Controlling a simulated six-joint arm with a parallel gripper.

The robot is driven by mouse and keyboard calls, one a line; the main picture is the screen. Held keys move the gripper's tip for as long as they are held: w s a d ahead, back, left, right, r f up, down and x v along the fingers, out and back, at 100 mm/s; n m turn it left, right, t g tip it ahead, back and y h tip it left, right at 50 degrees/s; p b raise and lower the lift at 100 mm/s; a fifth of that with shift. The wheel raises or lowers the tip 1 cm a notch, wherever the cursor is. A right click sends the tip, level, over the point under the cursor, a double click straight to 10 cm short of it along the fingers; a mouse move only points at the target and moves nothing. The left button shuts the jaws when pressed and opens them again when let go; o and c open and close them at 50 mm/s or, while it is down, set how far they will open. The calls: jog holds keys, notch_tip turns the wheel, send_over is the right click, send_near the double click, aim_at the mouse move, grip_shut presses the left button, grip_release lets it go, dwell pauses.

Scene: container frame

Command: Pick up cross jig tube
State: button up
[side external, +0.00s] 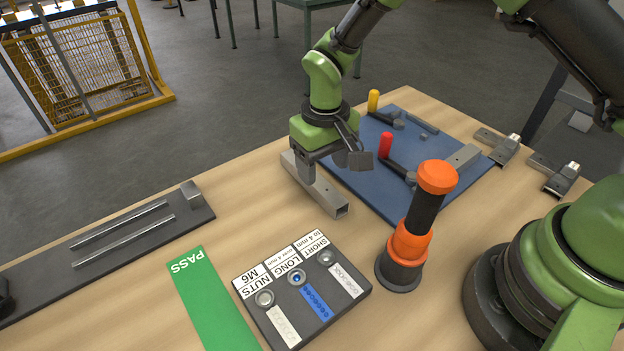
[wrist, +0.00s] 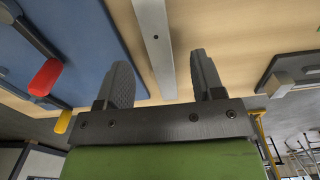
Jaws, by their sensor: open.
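The cross jig tube is a grey square metal tube (side external: 328,199) with an open end, lying flat on the wooden table beside the blue plate. My gripper (side external: 332,163) is open and points down at the tube's middle part. In the wrist view the tube (wrist: 156,36) runs between the two dark fingers of my gripper (wrist: 162,64), with gaps on both sides. A small hole shows on its top face. My gripper hides part of the tube in the side view, and I cannot tell how far down the fingers reach around it.
The blue jig plate (side external: 400,130) has a red-handled clamp (side external: 386,146) and a yellow-handled clamp (side external: 373,101). An orange-black post (side external: 427,210), a labelled parts block (side external: 302,290), a green PASS strip (side external: 213,300) and a dark rod fixture (side external: 110,240) stand around.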

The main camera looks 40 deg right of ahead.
aim_at(322, 186)
jog(key=shift+w+d+f, duration=0.1)
jog(key=shift+w+f, duration=0.05)
jog(key=shift+f, duration=1.4)
jog(key=shift+w+d+f, duration=0.1)
jog(key=shift+f, duration=1.45)
jog(key=c, duration=1)
jog(key=shift+c, duration=0.2)
